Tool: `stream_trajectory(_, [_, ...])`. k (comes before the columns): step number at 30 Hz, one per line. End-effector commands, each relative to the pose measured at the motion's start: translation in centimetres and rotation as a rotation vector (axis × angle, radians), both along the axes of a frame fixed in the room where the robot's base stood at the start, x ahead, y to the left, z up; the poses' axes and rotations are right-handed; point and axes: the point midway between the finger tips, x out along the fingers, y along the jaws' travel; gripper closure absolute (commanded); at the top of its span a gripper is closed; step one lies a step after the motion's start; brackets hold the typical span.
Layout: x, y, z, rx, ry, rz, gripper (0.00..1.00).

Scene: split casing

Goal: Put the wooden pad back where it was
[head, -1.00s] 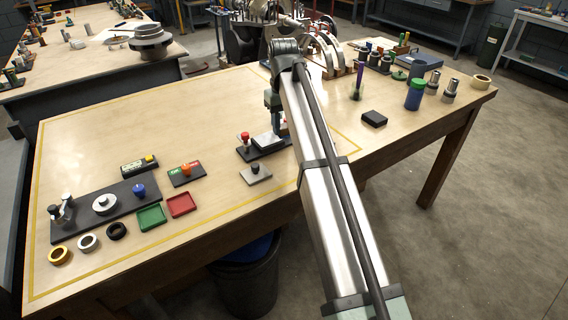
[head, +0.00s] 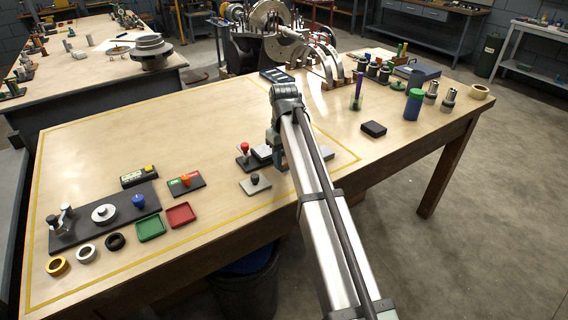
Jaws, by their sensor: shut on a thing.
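My gripper (head: 273,143) is low over the table, at the press-like fixture (head: 245,148) with the red knob. Its fingers are mostly hidden behind my own arm. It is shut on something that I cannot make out. A pale grey block (head: 262,153) on the dark base is just left of the gripper; I cannot tell whether they touch. I cannot pick out the wooden pad in this view; it may be hidden by the gripper or the arm.
A grey plate with a black knob (head: 255,183) lies in front of the fixture. Green (head: 150,228) and red (head: 180,215) trays and a dark fixture board (head: 75,229) are at left. A black block (head: 373,129) and a green-capped blue jar (head: 413,104) stand right. The table's back left is clear.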

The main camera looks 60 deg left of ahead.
Motion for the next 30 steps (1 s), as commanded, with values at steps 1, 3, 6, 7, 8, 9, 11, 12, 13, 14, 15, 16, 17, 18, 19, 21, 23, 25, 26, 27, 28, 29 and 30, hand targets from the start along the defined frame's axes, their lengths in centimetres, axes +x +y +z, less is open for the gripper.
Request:
stream_trajectory(1, [0.0, -0.1, -0.8, -0.002, 0.001, 0.000, 0.91])
stream_trajectory(3, [0.0, -0.1, -1.5, -0.001, 0.000, 0.000, 0.91])
stream_trajectory(6, [0.0, 0.0, -2.0, 0.000, 0.000, 0.000, 0.91])
stream_trajectory(7, [0.0, 0.0, -2.0, 0.001, 0.000, 0.000, 0.91])
stream_trajectory(8, [0.0, 0.0, -2.0, 0.001, 0.000, 0.000, 0.91])
stream_trajectory(9, [0.0, 0.0, -1.9, 0.001, 0.000, 0.000, 0.91])
stream_trajectory(11, [0.0, 0.0, -1.9, 0.001, 0.000, 0.000, 0.91])
stream_trajectory(12, [0.0, 0.0, -1.9, 0.000, 0.000, 0.000, 0.91])
stream_trajectory(13, [0.0, 0.0, -2.0, 0.000, 0.000, 0.000, 0.91])
stream_trajectory(14, [0.0, 0.0, -2.0, 0.000, 0.000, 0.000, 0.91])
stream_trajectory(15, [0.0, 0.0, -2.1, 0.000, 0.000, 0.000, 0.91])
stream_trajectory(16, [0.0, 0.0, -2.2, 0.000, 0.000, 0.000, 0.91])
stream_trajectory(17, [0.0, 0.0, -2.3, 0.000, 0.000, 0.000, 0.91])
stream_trajectory(18, [0.0, 0.0, -2.2, 0.000, 0.000, 0.000, 0.59])
stream_trajectory(19, [0.0, 0.0, -2.2, 0.000, 0.000, 0.000, 0.56])
stream_trajectory(21, [0.0, 0.0, -2.2, 0.000, 0.000, 0.000, 0.49])
stream_trajectory(23, [0.0, 0.0, -2.2, 0.000, 0.000, 0.000, 0.44])
stream_trajectory(25, [0.0, 0.0, -2.2, 0.000, 0.000, 0.000, 0.37])
stream_trajectory(26, [0.0, 0.0, -2.2, 0.000, 0.000, 0.000, 0.37])
stream_trajectory(27, [0.0, 0.0, -2.2, 0.000, 0.000, 0.000, 0.37])
stream_trajectory(28, [0.0, 0.0, -2.2, 0.000, 0.000, 0.000, 0.37])
stream_trajectory(29, [0.0, 0.0, -2.2, 0.000, 0.000, 0.000, 0.37])
stream_trajectory(30, [0.0, 0.0, -2.2, 0.000, 0.000, 0.000, 0.37])
